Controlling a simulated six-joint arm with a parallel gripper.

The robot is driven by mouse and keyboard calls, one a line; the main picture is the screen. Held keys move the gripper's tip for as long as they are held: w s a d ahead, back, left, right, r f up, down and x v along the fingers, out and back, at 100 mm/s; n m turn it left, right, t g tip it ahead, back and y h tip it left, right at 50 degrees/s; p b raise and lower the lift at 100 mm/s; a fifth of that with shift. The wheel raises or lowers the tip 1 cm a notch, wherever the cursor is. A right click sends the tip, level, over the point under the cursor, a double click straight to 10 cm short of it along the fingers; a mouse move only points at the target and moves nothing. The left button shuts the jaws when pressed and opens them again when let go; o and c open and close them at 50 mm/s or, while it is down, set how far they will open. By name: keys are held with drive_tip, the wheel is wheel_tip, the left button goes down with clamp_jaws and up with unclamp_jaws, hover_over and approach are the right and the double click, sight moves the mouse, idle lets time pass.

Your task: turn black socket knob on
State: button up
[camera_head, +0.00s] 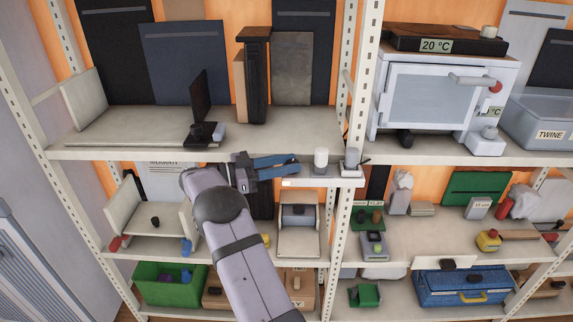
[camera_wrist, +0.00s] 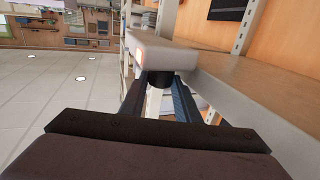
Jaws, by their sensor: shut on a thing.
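My gripper (camera_head: 284,166) reaches the front edge of the middle of the shelving, its blue fingers pointing right. In the wrist view my gripper (camera_wrist: 162,88) has its two fingers shut on a short dark cylinder, the black socket knob (camera_wrist: 159,79). The knob sticks out from the near end of a pale socket box (camera_wrist: 165,54). An orange-red glow shows on the box's left end. In the head view the pale box (camera_head: 315,183) lies along the shelf edge, and the knob is hidden by the fingers. I cannot tell which way the knob is turned.
The upper shelf board (camera_head: 110,140) runs just behind my gripper. A shelf post (camera_head: 362,90) rises farther right. Open floor (camera_wrist: 50,85) lies left in the wrist view.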

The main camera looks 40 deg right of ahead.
drive_tip(key=o, duration=1)
drive_tip(key=shift+s+r+n+t+h, duration=0.15)
drive_tip(key=shift+n+t+h, duration=0.15)
drive_tip(key=shift+n+t, duration=0.3)
